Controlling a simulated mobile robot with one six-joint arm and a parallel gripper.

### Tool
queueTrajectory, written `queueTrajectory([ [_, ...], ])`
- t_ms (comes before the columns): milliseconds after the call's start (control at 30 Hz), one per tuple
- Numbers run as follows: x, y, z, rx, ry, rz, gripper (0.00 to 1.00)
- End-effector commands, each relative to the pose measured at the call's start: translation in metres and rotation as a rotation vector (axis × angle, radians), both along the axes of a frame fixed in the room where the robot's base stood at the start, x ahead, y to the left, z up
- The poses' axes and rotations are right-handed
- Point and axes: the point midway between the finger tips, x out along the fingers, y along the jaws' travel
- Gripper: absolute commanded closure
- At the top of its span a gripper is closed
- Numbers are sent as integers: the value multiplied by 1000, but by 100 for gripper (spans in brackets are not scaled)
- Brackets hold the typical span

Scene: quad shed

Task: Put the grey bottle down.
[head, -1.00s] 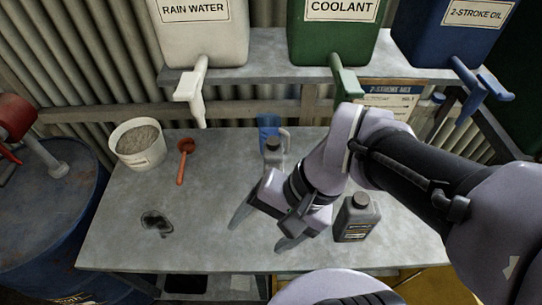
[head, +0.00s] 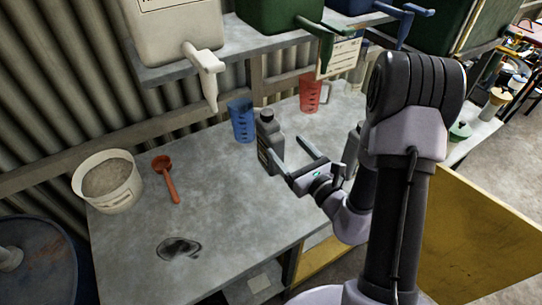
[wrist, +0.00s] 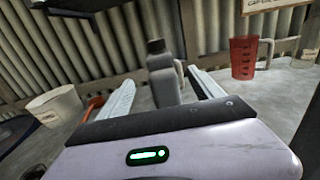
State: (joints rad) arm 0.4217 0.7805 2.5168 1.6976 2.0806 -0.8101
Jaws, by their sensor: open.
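A grey bottle (head: 267,145) with a dark cap stands upright on the grey bench (head: 225,210) in the head view. My gripper (head: 287,150) is open, low over the bench, with its fingertips pointing at this bottle. In the wrist view the bottle (wrist: 162,80) shows between the two spread fingers, its lower part hidden by my gripper; I cannot tell whether the fingers touch it. A second grey bottle (head: 351,146) stands to the right, partly hidden behind my arm.
A blue jug (head: 242,120) stands just behind the bottle and a red jug (head: 311,94) farther right. A white bucket (head: 108,182), an orange scoop (head: 166,178) and a dark stain (head: 179,248) are at left. Taps (head: 205,72) overhang the bench. The front-middle bench is clear.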

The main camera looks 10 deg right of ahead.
Motion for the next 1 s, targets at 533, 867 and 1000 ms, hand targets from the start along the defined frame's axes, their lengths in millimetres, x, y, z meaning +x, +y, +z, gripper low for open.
queueTrajectory([
  [533,90,28,-5,-1,-3,4,25],
  [867,96,29,-5,0,0,1,36],
  [1000,96,29,-5,0,0,1,64],
])
